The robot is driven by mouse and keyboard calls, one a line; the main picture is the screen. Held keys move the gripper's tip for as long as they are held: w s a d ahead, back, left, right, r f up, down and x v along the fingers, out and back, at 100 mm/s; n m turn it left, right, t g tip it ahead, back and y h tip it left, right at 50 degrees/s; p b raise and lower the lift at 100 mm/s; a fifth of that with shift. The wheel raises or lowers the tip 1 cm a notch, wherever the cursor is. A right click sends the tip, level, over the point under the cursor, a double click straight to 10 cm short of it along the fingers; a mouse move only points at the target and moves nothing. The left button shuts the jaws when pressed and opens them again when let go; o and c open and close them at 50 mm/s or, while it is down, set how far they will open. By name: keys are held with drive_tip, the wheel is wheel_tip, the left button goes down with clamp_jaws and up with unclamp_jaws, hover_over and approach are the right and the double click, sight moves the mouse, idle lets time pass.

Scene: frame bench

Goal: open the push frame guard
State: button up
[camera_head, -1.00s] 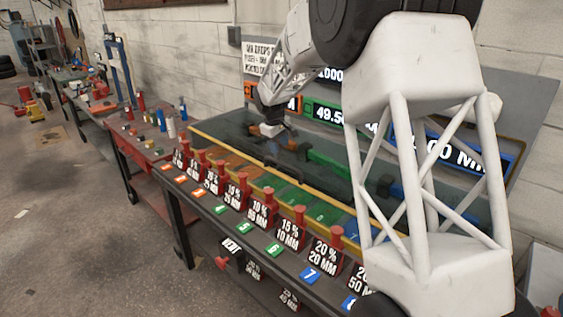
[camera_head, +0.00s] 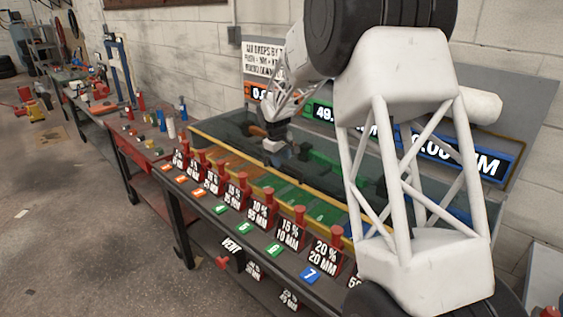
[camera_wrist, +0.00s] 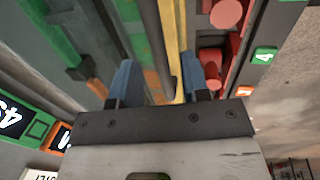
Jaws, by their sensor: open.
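The guard looks like a dark see-through panel (camera_head: 225,130) with a yellow front edge (camera_head: 262,176), lying over the long bench frame. The yellow edge also shows in the wrist view (camera_wrist: 180,30). My gripper (camera_head: 277,158) is over the panel, behind the yellow edge. In the wrist view my gripper (camera_wrist: 162,82) has its two blue fingers spread apart. A grey bar (camera_wrist: 150,40) runs along the gap between them, and the yellow edge lies near the right finger. I cannot tell whether the fingers touch anything. My arm hides the right part of the panel.
A row of red plungers with black percent labels (camera_head: 262,213) stands along the front, before numbered tags (camera_head: 310,275). Lit displays (camera_head: 455,155) stand on the back board. Green blocks (camera_head: 325,160) lie beneath the panel. A red workbench (camera_head: 150,150) adjoins at left; open floor lies in front.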

drive_tip(key=shift+w+d+f, duration=0.1)
drive_tip(key=shift+d+f, duration=0.05)
drive_tip(key=shift+f, duration=0.7)
clamp_jaws()
